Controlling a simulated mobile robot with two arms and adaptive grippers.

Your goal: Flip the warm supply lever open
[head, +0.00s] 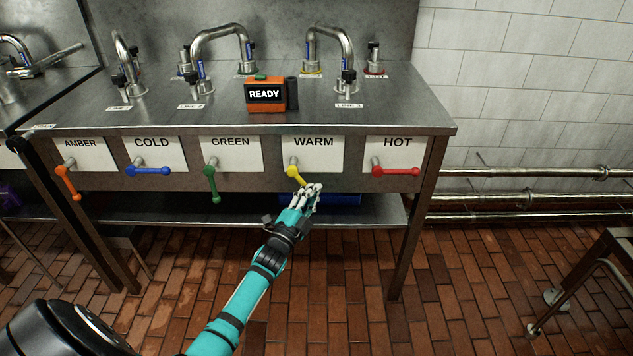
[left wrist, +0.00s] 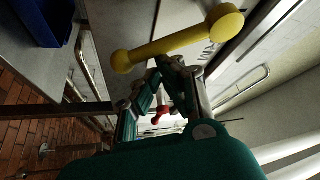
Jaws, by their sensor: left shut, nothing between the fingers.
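The warm supply lever is yellow (head: 297,174) and sits on the panel under the WARM label (head: 314,142). In the head view it slopes down to the right from its pivot, and its free end is hidden behind my left gripper (head: 311,190). In the left wrist view the whole yellow lever (left wrist: 170,46) shows, with a round pivot and a ball end, just beyond the fingertips of my left gripper (left wrist: 165,68). The fingers are shut with nothing between them, right by the lever; I cannot tell whether they touch it. My right gripper is not in view.
The red HOT lever (head: 396,171) points right, beside the gripper. The green lever (head: 211,184) hangs down, the blue COLD lever (head: 148,170) lies level, and the orange AMBER lever (head: 67,183) slants down. A READY box (head: 265,94) stands on the steel counter (head: 225,117).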

